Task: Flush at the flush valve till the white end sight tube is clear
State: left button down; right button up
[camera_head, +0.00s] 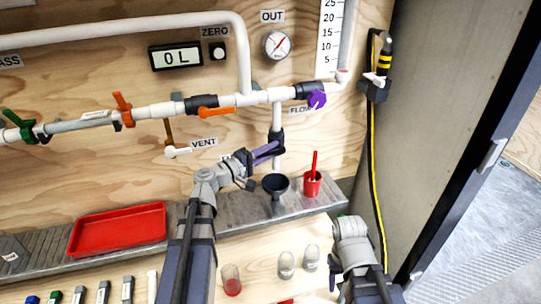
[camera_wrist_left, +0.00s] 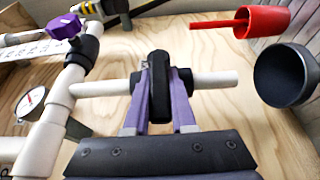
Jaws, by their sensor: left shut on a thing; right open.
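The flush valve is a black fitting (camera_head: 277,135) on a thin white pipe that drops from the main line. My left gripper (camera_head: 265,152) reaches it from the left. In the left wrist view, its purple fingers (camera_wrist_left: 159,115) are shut on the black valve handle (camera_wrist_left: 158,85). The white end sight tube (camera_head: 278,161) hangs below the valve and also shows in the left wrist view (camera_wrist_left: 215,80). It looks white; its contents cannot be made out. A dark funnel (camera_head: 275,185) stands below the tube.
A red cup (camera_head: 313,184) with a red stick stands right of the funnel on the ledge. A red tray (camera_head: 118,228) lies at left. Small clear cups (camera_head: 286,264) stand on the bench. The meter (camera_head: 175,56) reads 0 L. A purple flow knob (camera_head: 317,100) is above right.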

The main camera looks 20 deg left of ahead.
aim_at(261, 156)
pick_arm(q)
jog(key=shift+s+d+f, duration=0.1)
jog(key=shift+s, duration=0.05)
jog(key=c, duration=0.7)
grip_release()
jog(key=shift+c, duration=0.2)
jog(key=shift+v, duration=3.9)
jog(key=shift+f, duration=0.1)
